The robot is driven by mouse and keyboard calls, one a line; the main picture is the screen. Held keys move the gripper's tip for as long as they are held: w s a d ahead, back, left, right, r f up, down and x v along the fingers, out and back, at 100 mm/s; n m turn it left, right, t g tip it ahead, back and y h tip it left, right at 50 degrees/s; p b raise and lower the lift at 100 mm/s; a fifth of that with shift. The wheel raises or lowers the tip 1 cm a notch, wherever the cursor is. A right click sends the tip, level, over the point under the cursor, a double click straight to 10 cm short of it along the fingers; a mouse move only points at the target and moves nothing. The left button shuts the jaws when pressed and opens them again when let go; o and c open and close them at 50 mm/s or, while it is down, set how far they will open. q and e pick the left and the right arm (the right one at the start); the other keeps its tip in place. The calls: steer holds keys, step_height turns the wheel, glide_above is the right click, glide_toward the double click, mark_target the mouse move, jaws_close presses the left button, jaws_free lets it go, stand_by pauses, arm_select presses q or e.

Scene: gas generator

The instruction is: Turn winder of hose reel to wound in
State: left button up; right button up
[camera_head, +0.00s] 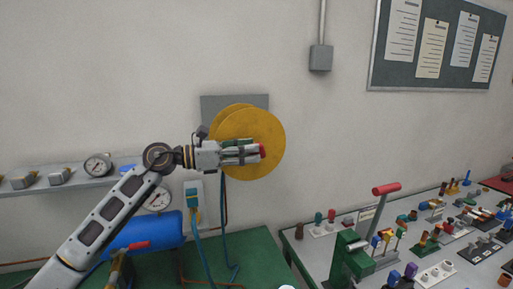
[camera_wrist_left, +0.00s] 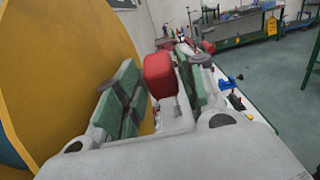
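The hose reel (camera_head: 265,120) is on the wall, with two yellow discs. Its winder shows as a red knob (camera_head: 262,151) in front of the near disc; the rest of the winder is mostly hidden by my gripper. My left gripper (camera_head: 257,152) reaches in from the left across the disc, with its fingertips at the knob. The yellow disc (camera_wrist_left: 60,70) fills the left side there. My right gripper is in neither view.
A green bench (camera_head: 255,262) with a blue tank (camera_head: 150,232) and hanging blue hoses lies below. A grey table (camera_head: 310,245) with several switches and a red-handled lever (camera_head: 386,189) is at the right. Gauges sit on a shelf (camera_head: 60,188) at the left.

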arm_select(q)
steer(key=shift+x, duration=0.85)
steer(key=shift+w+d, duration=0.1)
steer(key=shift+d, duration=0.2)
steer(key=shift+w+d+p, duration=0.1)
steer(key=shift+d+p, duration=0.15)
steer(key=shift+p, duration=0.05)
steer(key=c, duration=0.7)
steer(key=shift+c, duration=0.2)
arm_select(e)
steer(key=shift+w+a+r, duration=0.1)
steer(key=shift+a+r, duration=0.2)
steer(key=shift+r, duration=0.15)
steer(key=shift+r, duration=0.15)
